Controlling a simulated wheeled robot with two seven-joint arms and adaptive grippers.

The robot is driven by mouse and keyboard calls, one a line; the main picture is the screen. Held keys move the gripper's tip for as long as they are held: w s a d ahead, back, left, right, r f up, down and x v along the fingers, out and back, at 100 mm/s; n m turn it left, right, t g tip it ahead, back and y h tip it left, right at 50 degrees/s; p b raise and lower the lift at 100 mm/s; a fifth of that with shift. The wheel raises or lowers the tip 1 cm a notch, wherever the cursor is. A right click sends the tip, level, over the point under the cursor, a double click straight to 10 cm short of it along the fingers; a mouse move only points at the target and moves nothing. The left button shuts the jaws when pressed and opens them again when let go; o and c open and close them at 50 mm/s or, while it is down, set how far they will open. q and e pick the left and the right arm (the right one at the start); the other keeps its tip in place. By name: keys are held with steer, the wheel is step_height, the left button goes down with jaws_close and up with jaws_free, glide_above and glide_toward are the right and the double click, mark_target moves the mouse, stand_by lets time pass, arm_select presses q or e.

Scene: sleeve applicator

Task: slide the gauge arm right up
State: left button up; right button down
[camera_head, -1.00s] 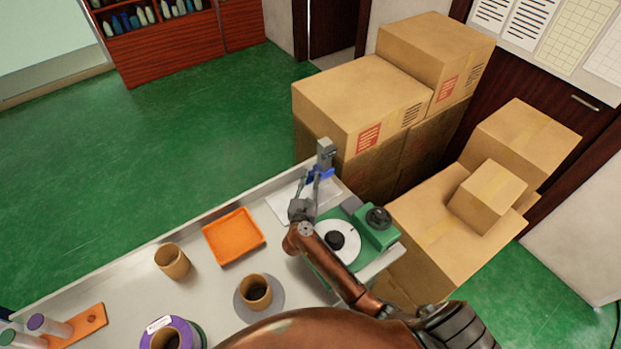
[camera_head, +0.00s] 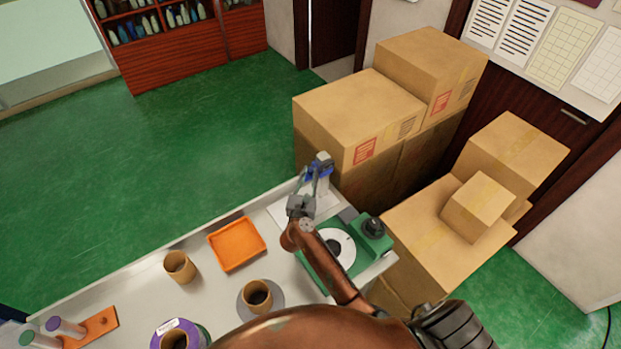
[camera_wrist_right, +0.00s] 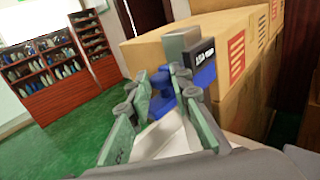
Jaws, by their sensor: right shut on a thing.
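The height gauge stands at the far end of the bench, with a grey upright post (camera_wrist_right: 183,42) and a dark display with white marks (camera_wrist_right: 203,57). Its blue gauge arm (camera_wrist_right: 203,78) is close under the top of the post; it also shows in the head view (camera_head: 322,168). My right gripper (camera_head: 314,172) is shut on the blue gauge arm, with its green-grey fingers on either side in the wrist view (camera_wrist_right: 163,84). The fingers hide part of the arm and post. My left gripper is not in view.
A green machine with a white disc (camera_head: 341,243) stands beside my right forearm. An orange tray (camera_head: 237,244), a brown cup (camera_head: 180,267) and another cup on a grey disc (camera_head: 257,296) sit on the bench. Stacked cardboard boxes (camera_head: 352,115) rise just behind the gauge.

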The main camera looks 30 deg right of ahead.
steer(key=shift+r, duration=0.3)
steer(key=c, duration=1.8)
jaws_free()
steer(key=shift+s+f, duration=0.1)
steer(key=v, duration=0.8)
steer(key=shift+a, duration=0.15)
